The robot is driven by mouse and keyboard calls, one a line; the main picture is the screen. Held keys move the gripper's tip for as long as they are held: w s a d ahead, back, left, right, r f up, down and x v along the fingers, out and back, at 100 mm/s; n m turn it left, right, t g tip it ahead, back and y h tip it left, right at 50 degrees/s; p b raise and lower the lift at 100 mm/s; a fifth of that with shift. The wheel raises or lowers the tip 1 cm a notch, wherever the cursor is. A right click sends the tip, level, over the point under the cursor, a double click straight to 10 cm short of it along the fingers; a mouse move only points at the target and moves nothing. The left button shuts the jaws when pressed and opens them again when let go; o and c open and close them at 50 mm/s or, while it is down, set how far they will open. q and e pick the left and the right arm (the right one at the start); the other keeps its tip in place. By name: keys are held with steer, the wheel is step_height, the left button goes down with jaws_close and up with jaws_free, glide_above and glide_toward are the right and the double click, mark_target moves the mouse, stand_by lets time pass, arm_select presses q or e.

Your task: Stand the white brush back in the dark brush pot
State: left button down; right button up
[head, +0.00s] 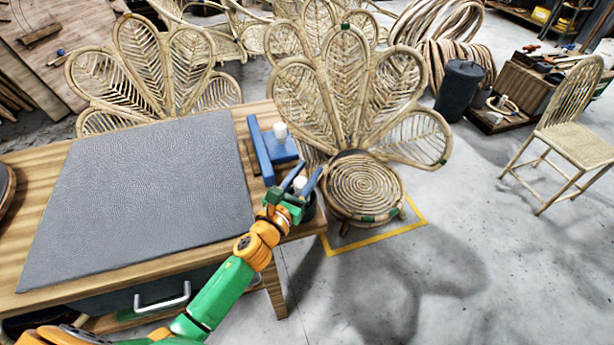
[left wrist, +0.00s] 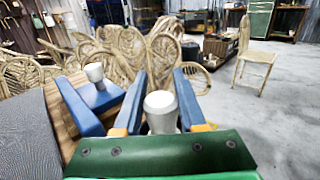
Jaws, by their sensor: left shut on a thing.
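My left gripper (head: 301,179) is at the right edge of the wooden table, its two blue fingers on either side of the white brush (head: 299,184). In the left wrist view the brush (left wrist: 162,112) shows as a pale, thick, upright cylinder between the fingers, and the gripper is shut on it. The dark brush pot (head: 308,211) shows in part just below and beside the fingers, near the table corner. The gripper hides most of the pot and the brush's lower end, so I cannot tell whether the brush is inside it. My right gripper is not in view.
A blue block fixture (head: 262,153) with a white-topped piece (head: 280,131) stands on the table just beyond the gripper. A grey mat (head: 145,195) covers much of the table. A rattan peacock chair (head: 365,185) stands close behind. Open floor lies to the right.

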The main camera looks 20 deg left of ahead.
arm_select(q)
steer(key=shift+f, duration=0.15)
steer(key=c, duration=0.7)
jaws_free()
steer(key=shift+o, duration=1.1)
steer(key=s+a+b, duration=0.1)
steer(key=s+a, duration=0.1)
steer(key=s, duration=1)
steer(key=shift+a+r+b, duration=0.15)
steer(key=shift+r+b, duration=0.05)
steer(key=shift+b, duration=0.1)
